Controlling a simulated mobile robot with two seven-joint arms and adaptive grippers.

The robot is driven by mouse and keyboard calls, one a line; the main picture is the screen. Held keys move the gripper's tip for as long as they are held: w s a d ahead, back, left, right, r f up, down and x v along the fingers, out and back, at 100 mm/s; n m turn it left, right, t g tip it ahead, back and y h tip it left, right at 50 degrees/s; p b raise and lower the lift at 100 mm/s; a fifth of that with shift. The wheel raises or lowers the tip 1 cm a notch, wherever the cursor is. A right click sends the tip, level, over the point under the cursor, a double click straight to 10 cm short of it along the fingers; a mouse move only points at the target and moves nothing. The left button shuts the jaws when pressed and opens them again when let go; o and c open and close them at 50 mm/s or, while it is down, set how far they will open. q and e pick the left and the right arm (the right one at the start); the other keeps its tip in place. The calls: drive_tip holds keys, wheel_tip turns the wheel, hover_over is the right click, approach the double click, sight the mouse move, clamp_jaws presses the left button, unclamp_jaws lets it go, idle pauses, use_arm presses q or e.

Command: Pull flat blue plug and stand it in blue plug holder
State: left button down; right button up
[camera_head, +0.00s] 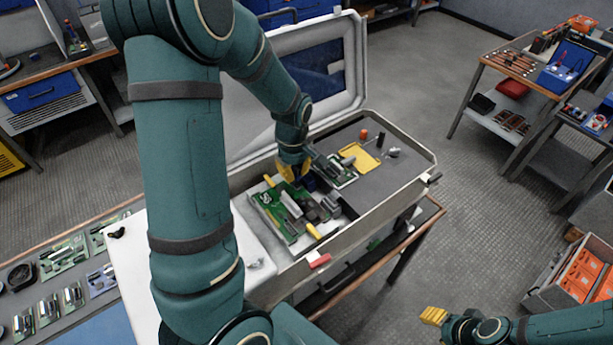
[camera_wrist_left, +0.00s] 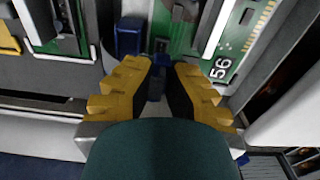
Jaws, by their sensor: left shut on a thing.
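My left gripper (camera_head: 292,170) reaches down into the open grey case, over the green circuit boards. In the left wrist view its yellow fingers (camera_wrist_left: 163,86) are closed on a small dark blue plug (camera_wrist_left: 155,84), mostly hidden between the fingertips. A blue block (camera_wrist_left: 128,38) stands just beyond and to the left of the fingertips; I cannot tell if it is the plug holder. In the head view a dark blue part (camera_head: 309,183) shows beside the gripper. My right gripper (camera_head: 433,315) hangs at the lower right, away from the case; whether its fingers are apart is unclear.
The case (camera_head: 430,160) has its lid up at the back. Green boards (camera_head: 280,222) fill its left part; a yellow tray (camera_head: 360,157) and small parts lie on its grey right part. A parts bench (camera_head: 60,295) is at the left, a tool cart (camera_head: 515,70) at the right.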

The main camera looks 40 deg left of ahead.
sight(306, 179)
use_arm(q)
drive_tip(key=shift+r, duration=0.35)
drive_tip(key=shift+w, duration=0.15)
drive_tip(key=shift+w+d, duration=0.3)
drive_tip(key=shift+w, duration=0.55)
drive_tip(key=shift+w+d, duration=0.25)
drive_tip(key=shift+w, duration=0.55)
drive_tip(key=shift+f, duration=0.2)
drive_tip(key=shift+f, duration=0.35)
drive_tip(key=shift+s+f+b, duration=0.1)
drive_tip(key=shift+f+b, duration=1)
drive_tip(key=shift+f, duration=0.3)
